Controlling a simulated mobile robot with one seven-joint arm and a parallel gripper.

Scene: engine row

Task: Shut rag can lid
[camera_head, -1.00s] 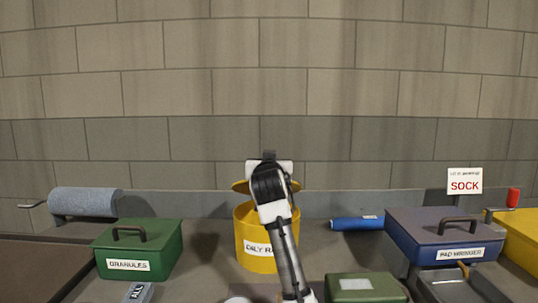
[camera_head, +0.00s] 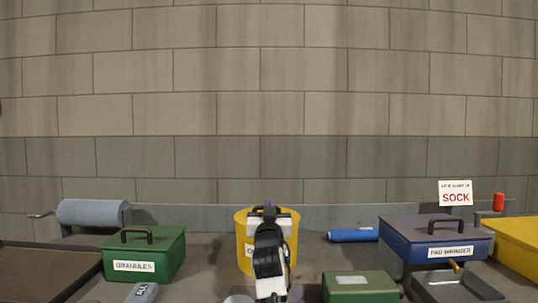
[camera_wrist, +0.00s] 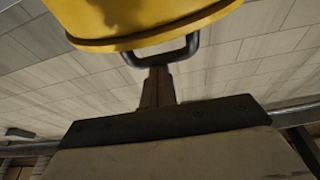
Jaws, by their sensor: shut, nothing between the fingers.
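The yellow rag can (camera_head: 242,240) stands behind my arm, its label mostly hidden. Its yellow lid (camera_head: 243,215) shows at the top as a low, nearly flat oval. I cannot tell whether it sits fully on the rim. My gripper (camera_head: 269,210) is shut and empty, in front of the can's top. In the wrist view, a yellow rounded edge with a black handle (camera_wrist: 190,52) fills the top, and my shut fingers (camera_wrist: 157,88) point at the handle. Whether they touch it is unclear.
A green granules box (camera_head: 145,255) stands left, with a grey roll (camera_head: 92,212) behind it. A blue roll (camera_head: 353,235) and a blue pad wringer box (camera_head: 435,238) are right. A small green box (camera_head: 360,287) is in front.

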